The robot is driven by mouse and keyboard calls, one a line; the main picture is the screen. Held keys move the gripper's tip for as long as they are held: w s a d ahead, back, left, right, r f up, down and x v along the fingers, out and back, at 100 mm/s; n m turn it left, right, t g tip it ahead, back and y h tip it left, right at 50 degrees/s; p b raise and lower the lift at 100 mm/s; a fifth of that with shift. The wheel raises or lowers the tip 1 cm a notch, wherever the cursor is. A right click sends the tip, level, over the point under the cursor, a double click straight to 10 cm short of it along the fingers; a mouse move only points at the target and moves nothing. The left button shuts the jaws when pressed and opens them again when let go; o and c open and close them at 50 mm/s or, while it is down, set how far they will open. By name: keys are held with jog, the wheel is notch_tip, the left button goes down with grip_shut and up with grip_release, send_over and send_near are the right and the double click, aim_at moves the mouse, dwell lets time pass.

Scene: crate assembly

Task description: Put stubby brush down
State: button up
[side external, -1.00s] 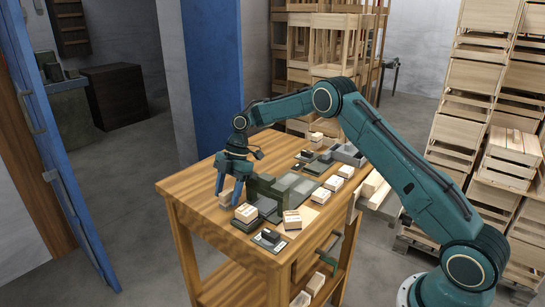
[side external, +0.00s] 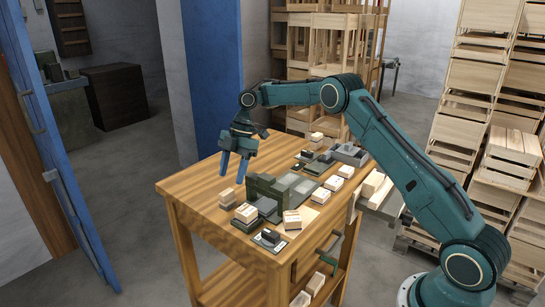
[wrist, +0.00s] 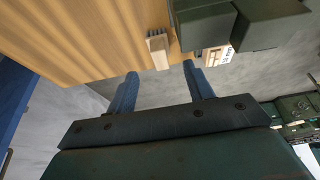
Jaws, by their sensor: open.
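The stubby brush (side external: 227,198), a small pale wooden block with a darker bristle part, stands on the wooden table (side external: 192,196) near its left edge. In the wrist view the brush (wrist: 159,53) shows its bristles and pale body just beyond the fingertips. My gripper (side external: 232,174) is open and empty, with its blue fingers above the brush and apart from it. The gripper (wrist: 160,70) also shows in the wrist view with a clear gap between the fingers.
A dark green fixture (side external: 266,190) stands right of the brush. Pale labelled boxes (side external: 246,213) and a dark item on a small plate (side external: 269,239) lie near the front. A grey tray (side external: 349,153) is at the back right. The table's left corner is bare.

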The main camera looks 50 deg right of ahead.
dwell(0.3)
jog(key=s+a+r+m+t+h, duration=0.1)
jog(key=s+a+r+m+t, duration=0.2)
jog(key=s+r, duration=0.55)
jog(key=s+a+r+m+h, duration=0.1)
jog(key=s+a+r+m, duration=0.2)
jog(key=s+r+m, duration=0.55)
jog(key=s+d+m+t+h, duration=0.1)
jog(key=s+m, duration=0.2)
jog(key=s, duration=0.9)
jog(key=s+d+f+m+t+h, duration=0.1)
jog(key=s+m, duration=0.2)
jog(key=s, duration=0.8)
jog(key=shift+s+d+f+t, duration=0.3)
jog(key=shift+s, duration=0.05)
jog(key=shift+o, duration=0.5)
jog(key=shift+m, duration=0.25)
jog(key=shift+w, duration=0.1)
